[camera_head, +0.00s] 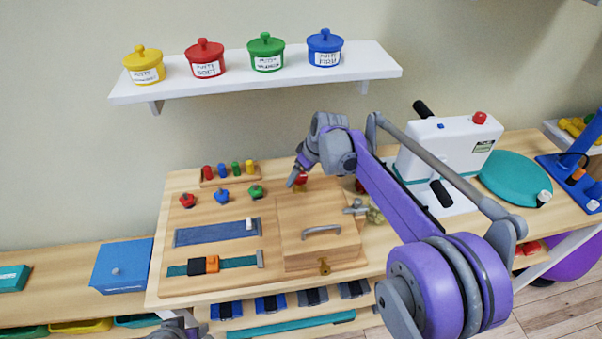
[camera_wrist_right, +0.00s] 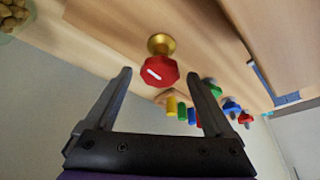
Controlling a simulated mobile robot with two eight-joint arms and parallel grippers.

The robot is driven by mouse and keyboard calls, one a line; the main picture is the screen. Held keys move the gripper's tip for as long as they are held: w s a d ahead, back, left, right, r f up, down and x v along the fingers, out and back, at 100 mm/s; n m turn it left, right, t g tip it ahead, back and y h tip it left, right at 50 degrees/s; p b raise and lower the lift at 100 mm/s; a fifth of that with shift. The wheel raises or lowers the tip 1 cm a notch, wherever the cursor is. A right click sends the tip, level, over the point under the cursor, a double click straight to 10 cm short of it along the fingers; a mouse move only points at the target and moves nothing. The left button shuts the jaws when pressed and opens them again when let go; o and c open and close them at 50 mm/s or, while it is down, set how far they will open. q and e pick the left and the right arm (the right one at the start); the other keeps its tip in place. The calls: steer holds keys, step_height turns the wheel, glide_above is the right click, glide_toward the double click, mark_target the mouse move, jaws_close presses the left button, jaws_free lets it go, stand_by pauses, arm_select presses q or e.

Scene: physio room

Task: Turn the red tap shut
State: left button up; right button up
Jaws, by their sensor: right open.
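The red tap (camera_wrist_right: 160,71) is a faceted red knob with a white line across its face, on a brass stem fixed to the wooden board. In the head view the red tap (camera_head: 301,179) is partly hidden by my right gripper (camera_head: 295,181). In the right wrist view my right gripper (camera_wrist_right: 160,76) is open, with one finger on each side of the tap. A gap shows on both sides, so neither finger appears to touch it. Part of my left arm's end (camera_head: 178,329) shows at the bottom edge; its jaws are not clear.
A wooden box with a grey handle (camera_head: 322,230) stands just in front of the tap. Red (camera_head: 187,200), blue (camera_head: 221,196) and green (camera_head: 256,191) knobs and a peg rack (camera_head: 229,179) are to the left. A white machine (camera_head: 447,152) stands right; a shelf (camera_head: 252,73) hangs above.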

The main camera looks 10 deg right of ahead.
steer(key=shift+c, duration=0.3)
steer(key=c, duration=1.3)
steer(key=m+h, duration=0.1)
steer(key=m, duration=0.1)
steer(key=m+t+h, duration=0.1)
steer(key=m, duration=0.2)
steer(key=shift+a+m+p, duration=0.2)
steer(key=shift+m+p, duration=0.1)
steer(key=m+h, duration=0.2)
steer(key=m, duration=0.3)
steer(key=shift+a+p, duration=0.1)
steer(key=shift+p, duration=0.3)
steer(key=shift+m, duration=0.3)
steer(key=o, duration=1.4)
steer(key=shift+c, duration=0.2)
